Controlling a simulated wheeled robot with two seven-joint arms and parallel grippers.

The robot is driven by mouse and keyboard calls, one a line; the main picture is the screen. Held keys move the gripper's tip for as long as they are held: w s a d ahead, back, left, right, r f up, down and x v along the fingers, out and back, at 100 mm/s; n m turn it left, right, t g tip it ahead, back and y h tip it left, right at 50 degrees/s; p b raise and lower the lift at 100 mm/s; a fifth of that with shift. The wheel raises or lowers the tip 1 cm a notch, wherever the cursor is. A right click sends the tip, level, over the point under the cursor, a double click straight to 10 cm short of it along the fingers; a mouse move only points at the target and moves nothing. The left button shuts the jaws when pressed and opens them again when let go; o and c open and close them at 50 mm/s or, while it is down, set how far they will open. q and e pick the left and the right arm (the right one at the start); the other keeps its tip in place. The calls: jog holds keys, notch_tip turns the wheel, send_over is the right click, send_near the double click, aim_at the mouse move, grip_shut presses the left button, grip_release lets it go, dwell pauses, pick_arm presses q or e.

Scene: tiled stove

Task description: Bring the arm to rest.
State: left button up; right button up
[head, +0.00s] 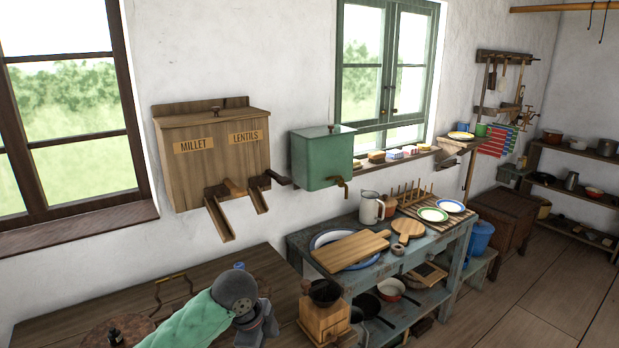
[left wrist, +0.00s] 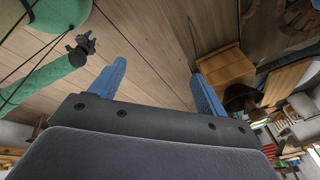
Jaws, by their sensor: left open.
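My left arm (head: 195,322) in its green sleeve comes in at the bottom of the head view. Its dark wrist leads to my left gripper (head: 258,328), which is low over the wooden bench, just left of the coffee grinder (head: 323,318). In the left wrist view the two blue fingers of my left gripper (left wrist: 157,80) stand wide apart. Nothing is between them but the wooden surface behind.
The wooden bench (head: 70,300) lies under my left arm. A blue table (head: 300,243) with a cutting board (head: 350,251) stands to its right. A wooden dispenser (head: 205,165) and a green tank (head: 320,160) hang on the wall. The floor at right (head: 530,270) is clear.

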pick_arm(q)
jog(key=s+f+n+t+h, duration=0.1)
jog(key=s+f+n+t, duration=0.1)
jog(key=s+f+n, duration=0.8)
jog(key=s+a+f+n+y, duration=0.2)
jog(key=s+a+f+n, duration=0.3)
jog(key=s, duration=0.4)
jog(key=s+a+f+n+y, duration=0.2)
jog(key=s+a+f+n, duration=0.1)
jog(key=s+a, duration=0.45)
notch_tip(320, 180, down, 23)
jog(key=w+d+g, duration=0.1)
jog(key=d, duration=0.1)
jog(key=s+f, duration=0.3)
jog(key=f, duration=0.7)
jog(key=s+d+f+g, duration=0.1)
jog(key=s+f, duration=0.3)
jog(key=f, duration=0.7)
jog(key=shift+d+f+h, duration=0.15)
jog(key=shift+h, duration=0.25)
pick_arm(e)
jog(key=shift+s+d, duration=0.15)
jog(key=shift+d, duration=0.25)
jog(key=shift+a, duration=0.1)
